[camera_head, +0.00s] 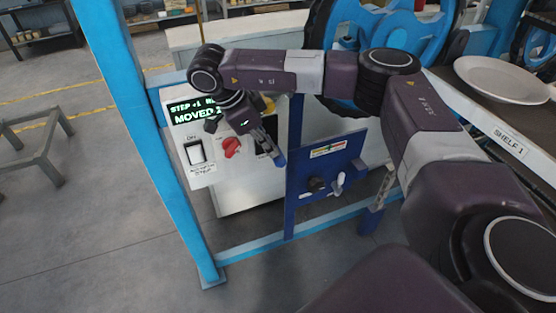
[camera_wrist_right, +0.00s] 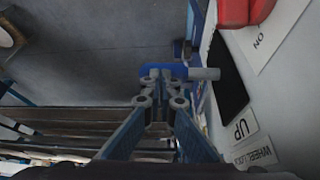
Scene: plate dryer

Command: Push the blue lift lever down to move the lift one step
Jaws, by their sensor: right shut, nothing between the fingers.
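The blue lift lever (camera_wrist_right: 178,71) shows in the right wrist view as a blue bar on a grey rod that runs to a black slot (camera_wrist_right: 228,80) in the panel. In the head view a blue end of it (camera_head: 280,158) shows beside my gripper. My right gripper (camera_head: 268,149) is shut and empty at the front of the white control box (camera_head: 237,188). In the wrist view its fingertips (camera_wrist_right: 160,84) overlap the lever; I cannot tell whether they touch it. The green display (camera_head: 192,110) reads "STEP +1" and "MOVED", partly hidden. My left gripper is not in view.
A blue panel (camera_head: 325,160) stands to the right. A blue post (camera_head: 130,110) rises at left. A white plate (camera_head: 500,79) lies on the shelf at right.

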